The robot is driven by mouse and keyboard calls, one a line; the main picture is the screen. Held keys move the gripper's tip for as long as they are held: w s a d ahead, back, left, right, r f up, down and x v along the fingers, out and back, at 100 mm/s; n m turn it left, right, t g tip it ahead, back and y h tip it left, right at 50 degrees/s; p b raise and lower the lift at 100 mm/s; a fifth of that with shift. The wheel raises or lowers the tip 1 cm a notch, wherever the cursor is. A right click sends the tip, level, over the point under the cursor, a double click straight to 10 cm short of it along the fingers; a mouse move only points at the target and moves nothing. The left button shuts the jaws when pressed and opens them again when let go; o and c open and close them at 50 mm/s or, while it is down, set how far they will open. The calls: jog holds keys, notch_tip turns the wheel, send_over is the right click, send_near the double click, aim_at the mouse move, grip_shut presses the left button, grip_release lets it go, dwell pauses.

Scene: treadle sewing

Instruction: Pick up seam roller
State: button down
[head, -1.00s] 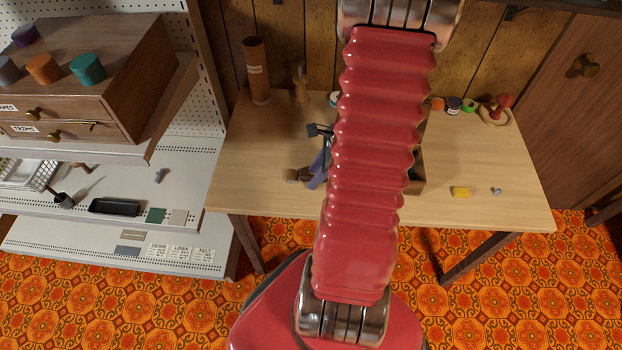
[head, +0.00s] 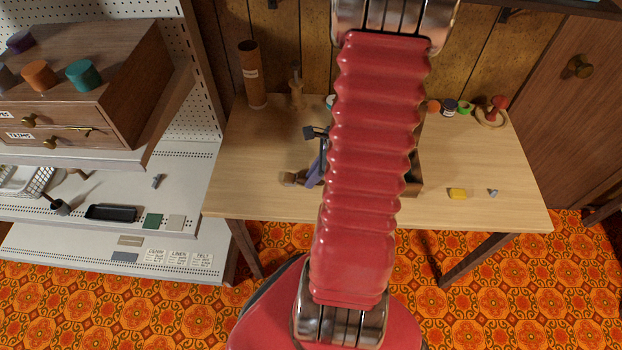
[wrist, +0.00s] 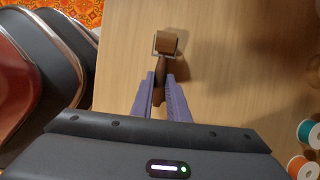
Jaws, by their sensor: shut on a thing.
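The seam roller (wrist: 166,43) has a brown wooden roller head in a metal frame and a dark brown handle. In the wrist view its handle lies between the purple fingers of my gripper (wrist: 161,82), which are shut on it. The roller head points away from the gripper, beyond the fingertips. In the head view the roller head (head: 289,178) shows at the left part of the wooden table, with my purple gripper (head: 312,176) beside it. My arm hides part of the gripper. I cannot tell whether the roller touches the table.
The wooden table (head: 245,185) holds a tall brown tube (head: 252,75), a wooden figure-like item (head: 296,88), a yellow block (head: 458,194) and several small jars at the back right. A wooden box (head: 414,180) is partly behind my arm. Shelves (head: 100,190) stand left.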

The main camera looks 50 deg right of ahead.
notch_tip(320, 180, up, 10)
jog(key=shift+f, duration=0.2)
dwell(0.3)
dwell(0.4)
